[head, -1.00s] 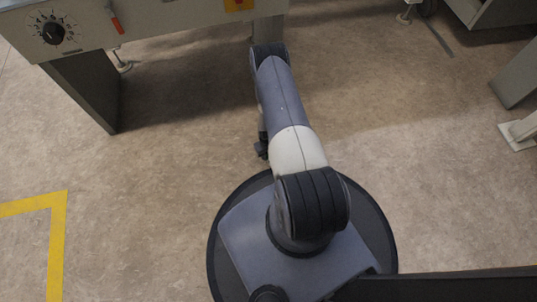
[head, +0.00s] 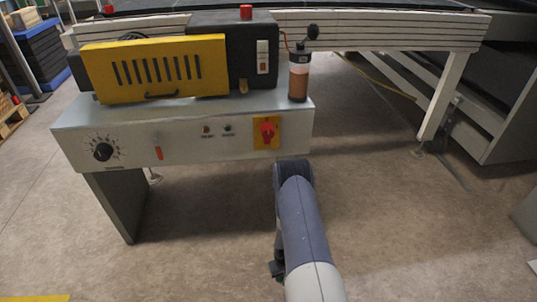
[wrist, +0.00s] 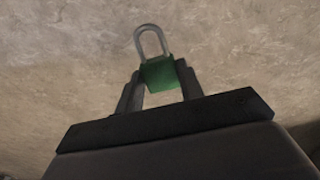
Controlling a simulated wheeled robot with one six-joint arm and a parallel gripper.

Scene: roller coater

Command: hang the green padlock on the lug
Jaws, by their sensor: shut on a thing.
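The green padlock (wrist: 158,74) is between the fingers of my gripper (wrist: 160,84) in the wrist view. My gripper is shut on its body, and the grey shackle (wrist: 151,42) points up and away in that view. Only bare floor shows behind it. A red rotary switch (head: 267,131) on a yellow plate is on the machine's front panel. I cannot tell which part is the lug.
The grey control panel (head: 200,145) also has a black dial (head: 103,152) and a red lever (head: 158,153). A yellow slotted guard (head: 155,68) and an amber-filled bottle (head: 299,77) stand on top. A conveyor frame (head: 440,95) is at right. Floor in front is clear.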

